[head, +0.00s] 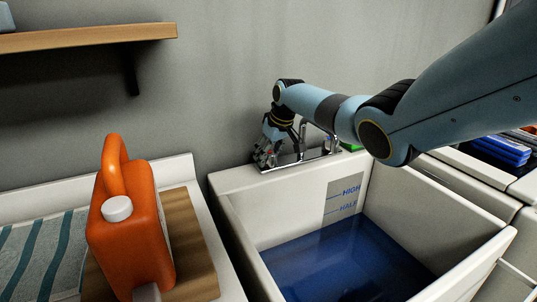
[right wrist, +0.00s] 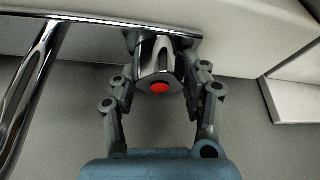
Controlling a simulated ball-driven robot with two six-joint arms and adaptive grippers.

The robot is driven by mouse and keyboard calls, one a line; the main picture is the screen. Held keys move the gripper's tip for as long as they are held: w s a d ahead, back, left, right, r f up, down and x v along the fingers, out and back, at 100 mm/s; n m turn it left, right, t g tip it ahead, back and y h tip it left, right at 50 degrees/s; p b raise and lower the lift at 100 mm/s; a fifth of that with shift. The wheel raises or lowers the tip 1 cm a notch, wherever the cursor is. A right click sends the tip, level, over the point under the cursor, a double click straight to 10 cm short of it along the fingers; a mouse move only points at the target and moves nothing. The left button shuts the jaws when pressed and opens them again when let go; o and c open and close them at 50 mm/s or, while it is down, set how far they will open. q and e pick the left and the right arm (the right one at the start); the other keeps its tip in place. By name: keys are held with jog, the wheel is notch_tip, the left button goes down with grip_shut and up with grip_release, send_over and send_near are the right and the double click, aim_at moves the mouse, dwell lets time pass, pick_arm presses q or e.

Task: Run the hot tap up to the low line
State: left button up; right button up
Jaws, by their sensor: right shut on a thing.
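The hot tap (right wrist: 158,68) is a chrome handle with a red dot, and my right gripper (right wrist: 160,88) is shut on it. In the head view my right gripper (head: 266,155) is at the left end of the chrome tap fitting (head: 300,160), on the back rim of the white tub (head: 290,205). Blue-looking water (head: 340,262) lies in the tub. A scale (head: 343,195) on the back wall shows HIGH and HALF above the water. I cannot make out a low line. I cannot make out a stream from the spout. My left gripper is out of view.
An orange jug (head: 128,235) with a white cap stands on a wooden board (head: 192,245) left of the tub, beside a striped towel (head: 40,258). A wooden shelf (head: 90,36) is on the wall. Blue items (head: 500,150) lie at the right.

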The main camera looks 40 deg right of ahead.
dwell(0.4)
jog(key=o, duration=1.2)
jog(key=shift+c, duration=0.2)
jog(key=v, duration=1.2)
jog(key=shift+d, duration=0.15)
